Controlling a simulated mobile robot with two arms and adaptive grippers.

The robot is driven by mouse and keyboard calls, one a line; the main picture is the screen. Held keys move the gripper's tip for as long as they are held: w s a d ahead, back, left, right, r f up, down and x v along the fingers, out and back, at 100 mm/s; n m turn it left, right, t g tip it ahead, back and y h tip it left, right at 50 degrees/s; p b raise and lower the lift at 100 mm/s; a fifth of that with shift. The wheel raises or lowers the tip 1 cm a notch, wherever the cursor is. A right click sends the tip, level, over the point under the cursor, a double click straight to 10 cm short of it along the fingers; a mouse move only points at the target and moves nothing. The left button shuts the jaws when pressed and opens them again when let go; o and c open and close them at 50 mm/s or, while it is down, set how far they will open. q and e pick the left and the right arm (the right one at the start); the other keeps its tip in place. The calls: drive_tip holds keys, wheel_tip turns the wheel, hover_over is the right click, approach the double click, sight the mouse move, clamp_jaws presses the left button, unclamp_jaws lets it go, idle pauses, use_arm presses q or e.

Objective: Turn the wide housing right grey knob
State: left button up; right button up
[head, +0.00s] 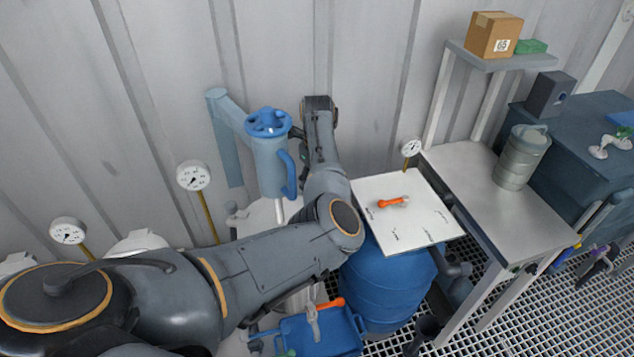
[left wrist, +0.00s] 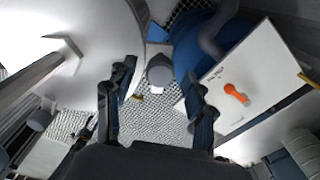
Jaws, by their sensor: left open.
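A round grey knob (left wrist: 160,71) shows in the left wrist view, beside a large white rounded body (left wrist: 95,38) that looks like the wide housing. My left gripper (left wrist: 159,84) is open, with one dark finger on each side of the knob in the picture. I cannot tell whether either finger touches it. In the head view my left arm reaches in from the left across the white housings (head: 262,214) and hides the knob. My left fingers are not clear in that view. My right gripper is not in view.
A white panel (head: 425,222) with an orange handle (head: 393,202) lies over a blue barrel (head: 385,285). A blue vessel (head: 270,168) hangs on the wall. Gauges (head: 193,176) stand on thin stems. A grey table (head: 490,190) is at right. A blue bin (head: 320,335) sits below.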

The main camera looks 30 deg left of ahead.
use_arm(q)
clamp_jaws()
drive_tip(key=m+b, duration=0.2)
drive_tip(key=m, duration=0.1)
drive_tip(key=shift+f+m, duration=0.1)
drive_tip(key=shift+m, duration=0.3)
drive_tip(key=m+b, duration=0.2)
drive_tip(key=m, duration=0.2)
drive_tip(key=shift+m, duration=0.3)
drive_tip(key=m+b, duration=0.1)
drive_tip(key=m, duration=0.3)
drive_tip(key=shift+m+b, duration=0.3)
drive_tip(key=shift+b, duration=0.1)
drive_tip(key=shift+m+b, duration=0.6)
drive_tip(key=shift+m, duration=1.9)
